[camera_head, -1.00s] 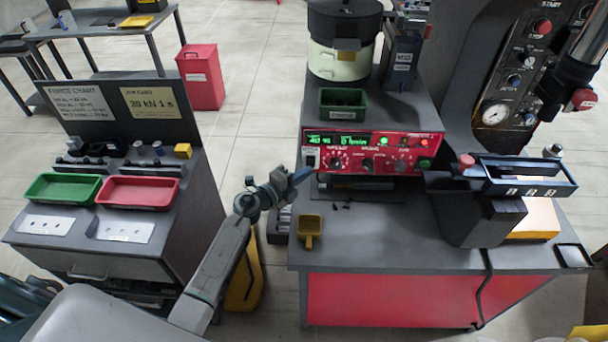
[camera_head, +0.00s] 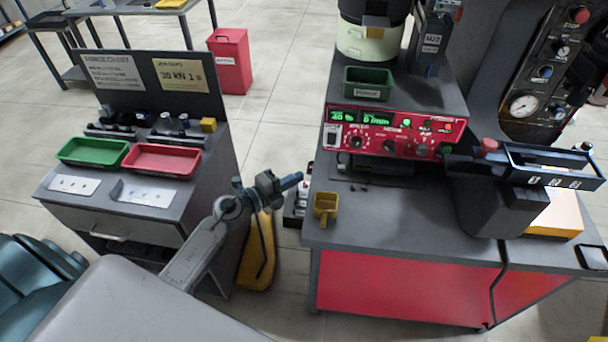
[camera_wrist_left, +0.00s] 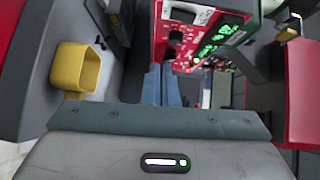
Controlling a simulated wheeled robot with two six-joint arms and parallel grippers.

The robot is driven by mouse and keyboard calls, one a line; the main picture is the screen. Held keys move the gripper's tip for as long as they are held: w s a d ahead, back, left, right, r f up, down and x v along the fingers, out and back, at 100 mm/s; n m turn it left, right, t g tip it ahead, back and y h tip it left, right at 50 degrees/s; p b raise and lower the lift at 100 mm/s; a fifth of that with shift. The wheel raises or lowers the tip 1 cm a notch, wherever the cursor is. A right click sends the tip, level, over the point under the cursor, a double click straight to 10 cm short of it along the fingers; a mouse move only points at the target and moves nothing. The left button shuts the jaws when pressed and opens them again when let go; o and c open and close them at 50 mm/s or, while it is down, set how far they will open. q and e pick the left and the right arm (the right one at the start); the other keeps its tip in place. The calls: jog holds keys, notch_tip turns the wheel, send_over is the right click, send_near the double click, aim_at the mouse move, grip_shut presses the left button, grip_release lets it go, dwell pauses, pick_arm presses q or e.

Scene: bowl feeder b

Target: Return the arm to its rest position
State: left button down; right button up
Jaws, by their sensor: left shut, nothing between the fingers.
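My left gripper (camera_head: 290,182) is in the gap between the left cabinet and the machine bench in the head view. It is shut and empty, with its blue fingers pointing right toward the bench edge, apart from it. In the left wrist view the two closed fingers (camera_wrist_left: 162,85) show in front of the red control panel (camera_wrist_left: 190,35). My left arm (camera_head: 195,255) comes in from the lower left. My right gripper is not in view.
A yellow scoop (camera_head: 326,204) lies on the bench (camera_head: 400,215) near its left edge. The panel stands behind it. A green tray (camera_head: 93,151) and a red tray (camera_head: 161,159) sit on the left cabinet. Open floor (camera_head: 290,60) lies behind the gap.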

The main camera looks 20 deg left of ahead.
pick_arm(q)
jog(key=shift+a, duration=0.15)
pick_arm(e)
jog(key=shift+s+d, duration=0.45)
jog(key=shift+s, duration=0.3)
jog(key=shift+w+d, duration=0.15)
